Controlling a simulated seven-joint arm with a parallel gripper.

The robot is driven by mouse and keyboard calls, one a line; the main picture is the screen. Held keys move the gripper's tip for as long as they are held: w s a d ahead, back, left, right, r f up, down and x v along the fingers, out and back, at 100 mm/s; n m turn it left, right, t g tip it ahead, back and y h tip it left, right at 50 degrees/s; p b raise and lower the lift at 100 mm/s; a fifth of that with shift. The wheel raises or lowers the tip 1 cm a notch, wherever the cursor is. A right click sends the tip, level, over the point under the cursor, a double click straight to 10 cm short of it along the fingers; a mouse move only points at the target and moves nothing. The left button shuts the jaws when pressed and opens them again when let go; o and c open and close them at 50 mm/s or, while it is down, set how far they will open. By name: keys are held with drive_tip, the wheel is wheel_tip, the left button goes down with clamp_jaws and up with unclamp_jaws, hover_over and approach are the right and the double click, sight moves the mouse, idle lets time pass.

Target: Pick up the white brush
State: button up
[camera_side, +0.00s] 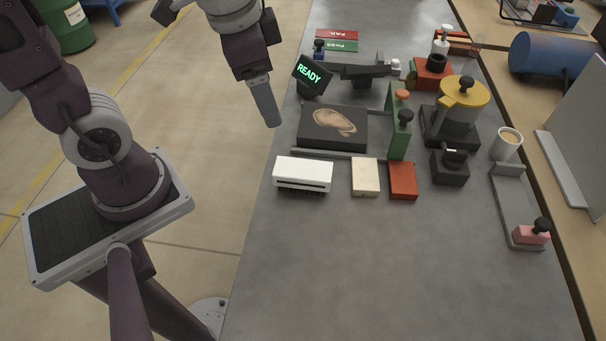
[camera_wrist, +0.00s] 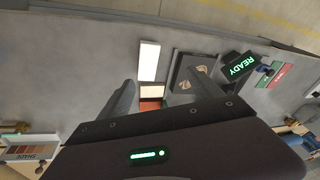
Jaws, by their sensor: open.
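The white brush (camera_side: 303,172) lies on the grey table near its left edge, with dark bristles along its front lower side. In the wrist view the white brush (camera_wrist: 149,60) shows as a pale bar beyond and between the two fingers. My gripper (camera_side: 268,115) hangs in the air at the table's left edge, behind and left of the brush and apart from it. In the wrist view my gripper (camera_wrist: 160,88) has its fingers spread, with nothing held between them.
A cream block (camera_side: 365,177) and a red-brown block (camera_side: 403,181) lie right of the brush. Behind it is a dark plate (camera_side: 332,128) with a tan shape. A green upright (camera_side: 398,125) and a READY display (camera_side: 311,74) stand nearby. The table front is clear.

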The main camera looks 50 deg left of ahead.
sight(303, 168)
drive_tip(key=w+d+f+m+g, duration=0.1)
drive_tip(key=f, duration=0.3)
drive_tip(key=w+d+f+m+g, duration=0.1)
drive_tip(key=w+f+m, duration=0.1)
drive_tip(key=f, duration=0.1)
drive_tip(key=w+d+f+m, duration=0.1)
drive_tip(key=f, duration=0.3)
drive_tip(key=shift+w+f+m+g+h, duration=0.3)
drive_tip(key=shift+w+f+g, duration=0.05)
drive_tip(key=shift+w+g, duration=0.05)
drive_tip(key=f, duration=0.7)
drive_tip(key=shift+d+f, duration=0.2)
drive_tip(key=c, duration=1.6)
drive_tip(key=shift+o, duration=0.2)
wheel_tip(303, 168, up, 10)
drive_tip(key=shift+r, duration=0.1)
